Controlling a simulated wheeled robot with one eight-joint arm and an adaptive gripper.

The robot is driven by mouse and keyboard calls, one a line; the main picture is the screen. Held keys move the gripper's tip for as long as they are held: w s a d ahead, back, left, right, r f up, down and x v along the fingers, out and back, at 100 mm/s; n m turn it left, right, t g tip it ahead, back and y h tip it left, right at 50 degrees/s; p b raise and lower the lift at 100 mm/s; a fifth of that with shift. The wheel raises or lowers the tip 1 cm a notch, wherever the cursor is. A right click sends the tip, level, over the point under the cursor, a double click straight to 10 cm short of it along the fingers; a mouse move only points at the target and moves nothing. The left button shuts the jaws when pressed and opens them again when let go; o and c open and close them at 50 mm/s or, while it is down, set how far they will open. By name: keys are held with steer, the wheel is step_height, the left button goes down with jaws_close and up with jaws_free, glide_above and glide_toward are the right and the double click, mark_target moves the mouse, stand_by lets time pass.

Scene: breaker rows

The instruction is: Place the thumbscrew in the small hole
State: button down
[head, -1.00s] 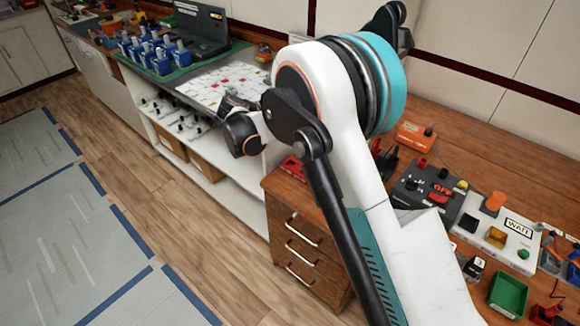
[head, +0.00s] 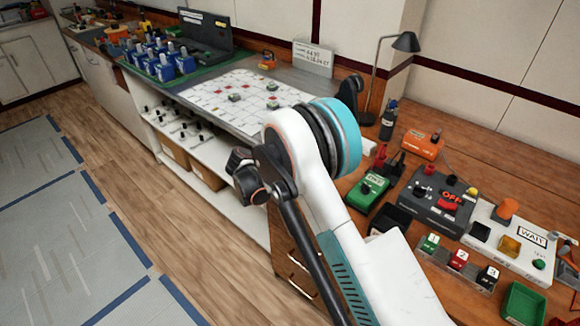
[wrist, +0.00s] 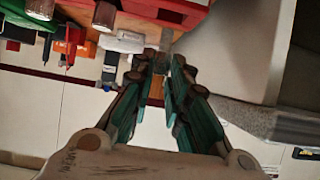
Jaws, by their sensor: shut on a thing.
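In the wrist view my gripper (wrist: 165,66) has its teal fingers drawn together at the tips. They are shut on a small grey piece (wrist: 164,43), which I take to be the thumbscrew; its shape is mostly hidden by the fingertips. The tips point toward the underside or edge of a red block (wrist: 165,12) at the top of that view. In the head view my arm hides the gripper and the thumbscrew. I cannot make out the small hole in either view.
The wooden bench holds a green box (head: 368,191), a dark switch box (head: 437,198), a white WAIT panel (head: 512,249), an orange box (head: 424,146) and a lamp (head: 404,43). A white grid board (head: 225,100) lies at the back. Floor at left is clear.

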steer(key=shift+f+b, duration=0.4)
steer(key=shift+f, duration=1.3)
steer(key=shift+f, duration=0.2)
steer(key=c, duration=1.6)
jaws_free()
steer(key=shift+o, duration=0.2)
steer(key=shift+r, duration=0.15)
steer(key=shift+s+a+r, duration=0.1)
steer(key=shift+s+r, duration=0.05)
steer(key=shift+r, duration=0.05)
steer(key=p+v, duration=0.3)
steer(key=v, duration=0.8)
steer(key=shift+s, duration=0.25)
steer(key=shift+a+r, duration=0.1)
